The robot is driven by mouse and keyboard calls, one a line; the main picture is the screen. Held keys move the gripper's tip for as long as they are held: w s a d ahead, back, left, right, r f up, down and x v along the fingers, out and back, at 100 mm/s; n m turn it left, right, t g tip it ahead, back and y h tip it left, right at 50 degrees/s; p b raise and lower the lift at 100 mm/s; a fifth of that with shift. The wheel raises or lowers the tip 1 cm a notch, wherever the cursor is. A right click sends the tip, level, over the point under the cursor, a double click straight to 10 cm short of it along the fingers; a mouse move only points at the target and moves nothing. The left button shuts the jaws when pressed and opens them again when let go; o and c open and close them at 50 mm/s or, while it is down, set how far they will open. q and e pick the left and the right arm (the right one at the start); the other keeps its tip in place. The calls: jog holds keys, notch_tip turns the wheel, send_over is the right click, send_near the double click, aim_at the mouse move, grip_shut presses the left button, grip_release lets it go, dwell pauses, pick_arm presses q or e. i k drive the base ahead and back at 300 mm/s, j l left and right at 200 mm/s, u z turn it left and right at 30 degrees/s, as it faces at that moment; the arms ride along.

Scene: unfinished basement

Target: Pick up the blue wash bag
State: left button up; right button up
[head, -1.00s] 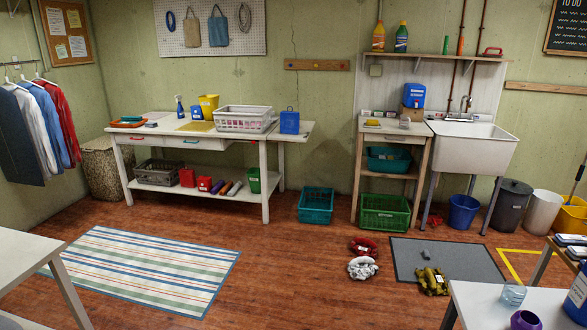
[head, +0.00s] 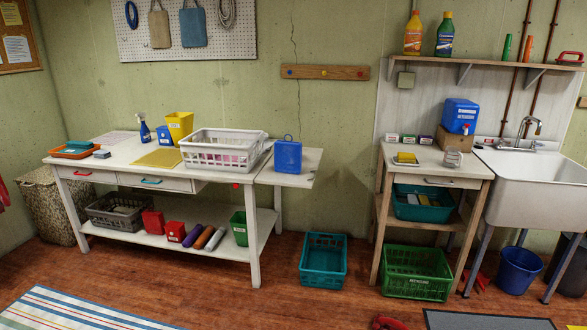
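A blue, boxy bag with a small loop on top (head: 288,157) stands upright on the right-hand end leaf of the white worktable (head: 305,180); it looks like the wash bag. It is right of a white laundry basket (head: 222,150), with a small gap between them. A flat grey-blue bag (head: 194,28) hangs on the pegboard above. Neither of my grippers is in view.
A teal crate (head: 323,262) is on the floor right of the worktable. A wooden stand (head: 436,165) and a white sink (head: 535,185) are farther right. A striped rug (head: 75,312) lies front left. Bare floor shows before the table.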

aim_at(287, 155)
jog(key=i, duration=2.45)
